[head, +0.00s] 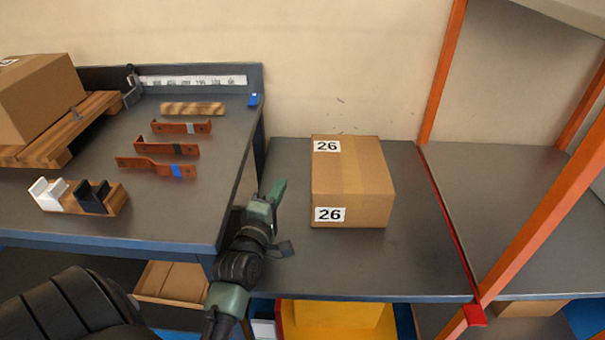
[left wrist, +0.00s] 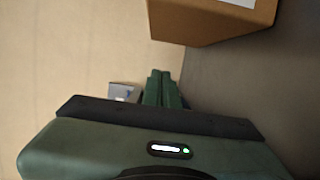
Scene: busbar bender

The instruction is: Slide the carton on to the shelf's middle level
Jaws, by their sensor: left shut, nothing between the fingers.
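The carton (head: 352,185) is a brown box with two white "26" labels. It sits upright on a grey table, left of the shelf. The shelf has orange posts, and its middle level (head: 520,205) is a grey board beside the table, with a red strip along the near edge. My left gripper (head: 277,187) is shut and empty, left of the carton with a gap between them. In the left wrist view the shut fingers (left wrist: 162,90) show below the carton (left wrist: 205,18), apart from it. My right gripper is not in view.
A workbench (head: 215,215) on the left holds several copper busbars (head: 165,150), a wooden block, a pallet with another box (head: 38,95) and a holder with white and black pieces. A yellow bin (head: 335,318) is under the table. The table right of the carton is clear.

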